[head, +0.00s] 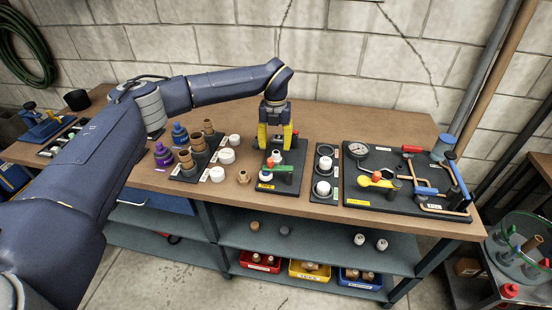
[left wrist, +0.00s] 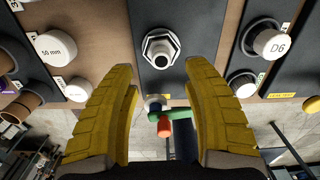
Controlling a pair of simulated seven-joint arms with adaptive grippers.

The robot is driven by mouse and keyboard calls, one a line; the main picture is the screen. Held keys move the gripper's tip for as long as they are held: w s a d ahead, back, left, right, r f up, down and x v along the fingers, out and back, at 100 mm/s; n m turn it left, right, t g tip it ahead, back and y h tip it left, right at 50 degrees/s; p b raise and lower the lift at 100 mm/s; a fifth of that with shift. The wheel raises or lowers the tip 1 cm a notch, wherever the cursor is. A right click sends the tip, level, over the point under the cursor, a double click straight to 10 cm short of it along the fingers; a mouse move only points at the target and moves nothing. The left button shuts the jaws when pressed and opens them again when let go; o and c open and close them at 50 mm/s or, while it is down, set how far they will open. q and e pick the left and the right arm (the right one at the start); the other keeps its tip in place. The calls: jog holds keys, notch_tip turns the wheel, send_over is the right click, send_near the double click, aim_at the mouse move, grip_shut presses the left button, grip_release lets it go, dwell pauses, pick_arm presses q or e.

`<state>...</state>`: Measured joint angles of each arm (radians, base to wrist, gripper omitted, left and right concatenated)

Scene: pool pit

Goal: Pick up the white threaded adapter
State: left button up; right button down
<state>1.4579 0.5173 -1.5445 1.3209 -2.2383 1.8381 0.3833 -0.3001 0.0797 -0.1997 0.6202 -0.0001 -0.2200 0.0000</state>
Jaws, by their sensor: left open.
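The white threaded adapter (left wrist: 160,48) has a hexagonal collar and a round opening. It sits on a small black board, and in the head view it appears as a white piece (head: 275,158) partly covered by my left gripper (head: 274,146). My left gripper, with yellow fingers, is above the board and open. In the left wrist view its fingertips (left wrist: 161,75) are spread on either side, with the adapter between and beyond them, apart from both. My right gripper is not in view.
A green-handled valve with an orange part (head: 279,168) stands on the same board, close to the adapter. White caps (head: 227,156) are to the left, and a strip with white caps (head: 322,188) is to the right. A tool board (head: 400,158) lies farther right.

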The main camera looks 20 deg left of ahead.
aim_at(276, 152)
pick_arm(q)
jog(key=shift+w+f, duration=0.2)
jog(key=shift+f, duration=2.7)
jog(key=shift+o, duration=0.2)
grip_shut()
